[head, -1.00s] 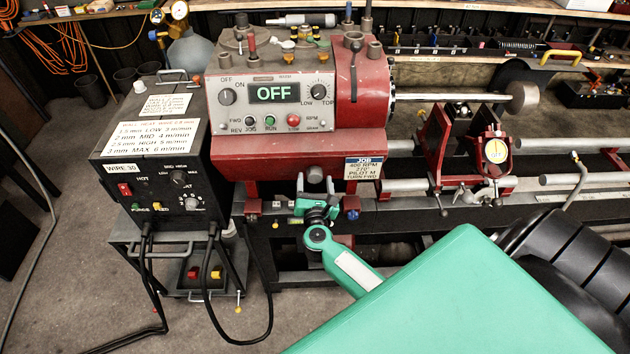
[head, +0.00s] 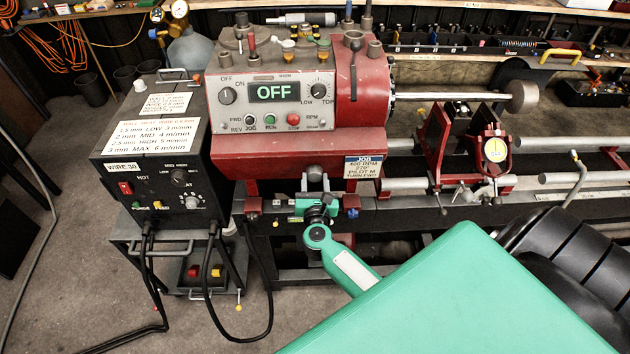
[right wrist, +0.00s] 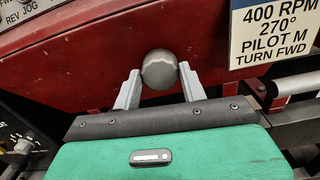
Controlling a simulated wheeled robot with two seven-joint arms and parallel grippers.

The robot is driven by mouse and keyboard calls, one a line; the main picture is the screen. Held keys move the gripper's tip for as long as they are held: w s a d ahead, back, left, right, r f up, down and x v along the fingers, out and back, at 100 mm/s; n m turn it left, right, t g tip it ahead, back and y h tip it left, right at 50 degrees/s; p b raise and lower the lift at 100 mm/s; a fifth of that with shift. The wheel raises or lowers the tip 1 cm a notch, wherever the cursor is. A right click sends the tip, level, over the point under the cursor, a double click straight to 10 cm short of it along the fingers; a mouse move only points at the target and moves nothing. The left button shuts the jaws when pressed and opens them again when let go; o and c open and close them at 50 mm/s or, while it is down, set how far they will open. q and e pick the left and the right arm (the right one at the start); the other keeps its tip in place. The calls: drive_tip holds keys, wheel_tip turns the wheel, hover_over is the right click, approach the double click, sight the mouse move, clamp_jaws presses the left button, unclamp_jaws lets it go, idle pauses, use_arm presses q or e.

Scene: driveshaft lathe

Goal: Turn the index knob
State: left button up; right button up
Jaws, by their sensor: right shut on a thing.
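The index knob (head: 315,173) is a round grey knob on the red front of the lathe headstock, below the control panel. It also shows in the right wrist view (right wrist: 160,70), where its rounded end faces the camera. My right gripper (head: 315,187) is shut on the knob, with one grey finger on each side. The two fingers show in the right wrist view (right wrist: 158,85). No index mark can be made out on the knob. My left gripper is not in view.
A job card (head: 363,167) right of the knob reads 400 RPM, 270°, PILOT M, TURN FWD. The control panel display (head: 273,92) reads OFF. A black welding unit (head: 160,190) stands at left. Lathe rails (head: 560,179) and a red steady rest (head: 437,140) lie to the right.

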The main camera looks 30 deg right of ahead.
drive_tip(key=n+p, duration=0.1)
drive_tip(key=n, duration=0.3)
drive_tip(key=n+p, duration=0.2)
drive_tip(key=n, duration=0.2)
drive_tip(key=shift+a, duration=0.1)
drive_tip(key=n+p, duration=0.1)
drive_tip(key=n, duration=0.3)
drive_tip(key=shift+n+p, duration=0.3)
drive_tip(key=shift+p, duration=0.05)
drive_tip(key=shift+f+n+p, duration=0.1)
drive_tip(key=shift+n+p, duration=0.5)
drive_tip(key=shift+n, duration=1.1)
drive_tip(key=o, duration=1)
drive_tip(key=shift+c, duration=0.2)
drive_tip(key=v, duration=1.4)
drive_tip(key=shift+p, duration=0.4)
